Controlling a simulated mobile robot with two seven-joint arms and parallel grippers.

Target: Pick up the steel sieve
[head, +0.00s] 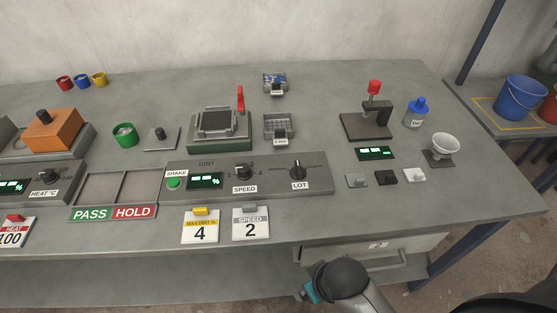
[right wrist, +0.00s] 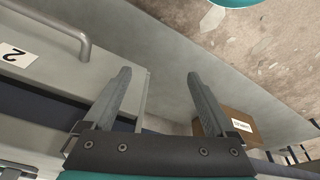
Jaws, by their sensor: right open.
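A square grey metal sieve (head: 280,128) with a small label on its front lies on the bench, right of the green-based shaker. It looks like the steel sieve; the label is too small to read surely. Another small square sieve (head: 275,80), with blue in it, lies behind it near the wall. My right gripper (right wrist: 159,76) is open and empty in the right wrist view, below the bench front by the drawer. In the head view my right arm shows at the bottom, well away from the sieve. My left gripper is in neither view.
The shaker (head: 219,142) has an upright red-handled lever beside the grey sieve. A control panel (head: 318,182) with knobs lies in front. A press (head: 367,122) with a red knob stands to the right. A drawer (head: 350,258) with a bar handle is below the bench edge.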

